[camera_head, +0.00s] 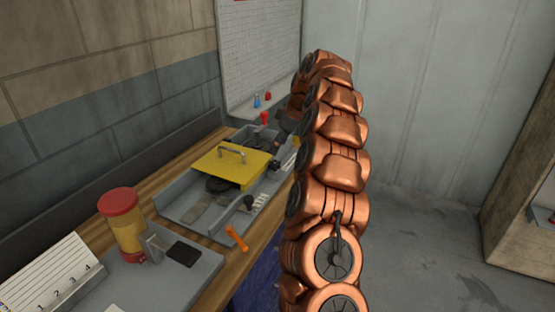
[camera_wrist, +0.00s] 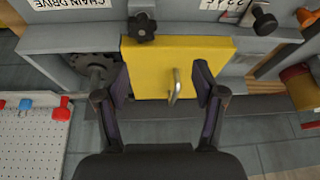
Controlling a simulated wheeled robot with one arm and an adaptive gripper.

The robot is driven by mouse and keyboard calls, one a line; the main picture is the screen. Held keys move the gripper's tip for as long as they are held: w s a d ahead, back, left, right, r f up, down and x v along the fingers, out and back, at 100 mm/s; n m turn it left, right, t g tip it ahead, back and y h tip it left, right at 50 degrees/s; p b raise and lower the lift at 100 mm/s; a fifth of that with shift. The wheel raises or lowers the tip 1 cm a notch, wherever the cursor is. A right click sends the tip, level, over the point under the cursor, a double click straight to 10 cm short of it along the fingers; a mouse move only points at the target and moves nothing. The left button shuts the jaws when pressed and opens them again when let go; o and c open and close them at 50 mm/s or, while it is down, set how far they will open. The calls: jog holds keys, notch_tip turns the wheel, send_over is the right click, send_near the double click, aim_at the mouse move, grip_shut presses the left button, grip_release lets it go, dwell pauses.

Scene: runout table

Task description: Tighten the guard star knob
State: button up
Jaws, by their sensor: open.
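The yellow guard (camera_head: 238,168) with a metal handle (camera_wrist: 175,87) lies over a grey tray-like frame on the bench. In the wrist view the black star knob (camera_wrist: 141,27) sits at the guard's upper edge. Whether it is seated tightly cannot be told. My gripper (camera_wrist: 160,88) is open and empty, its two fingers spread above the guard on either side of the handle. The star knob lies beyond the fingertips, apart from them. In the head view my arm hides most of the gripper.
A second black knob (camera_wrist: 264,20) stands on the frame's right in the wrist view. A dark toothed wheel (camera_wrist: 92,72) shows beside the guard. A red-lidded jar (camera_head: 122,220) and an orange item (camera_head: 237,238) are nearby. A pegboard (camera_head: 260,50) stands behind.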

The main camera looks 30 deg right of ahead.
aim_at(275, 163)
jog(key=f, duration=0.2)
jog(key=w+f+p, duration=0.1)
jog(key=f, duration=0.1)
jog(key=w+d+f+p, duration=0.1)
jog(key=f, duration=0.1)
jog(key=shift+w+f, duration=0.15)
jog(key=shift+f, duration=0.25)
jog(key=shift+w+f+p, duration=0.2)
jog(key=shift+f+p, duration=0.1)
jog(key=shift+f, duration=0.25)
jog(key=c, duration=1.1)
jog(key=shift+a+f+m+h+b, duration=0.2)
jog(key=shift+m+h+b, duration=0.25)
jog(key=shift+b, duration=0.55)
jog(key=shift+c, duration=0.2)
jog(key=m+h+b, duration=0.1)
jog(key=m+b, duration=0.2)
jog(key=shift+s+t, duration=0.1)
jog(key=shift+t, duration=0.2)
jog(key=shift+r+m, duration=0.15)
jog(key=shift+m, duration=0.3)
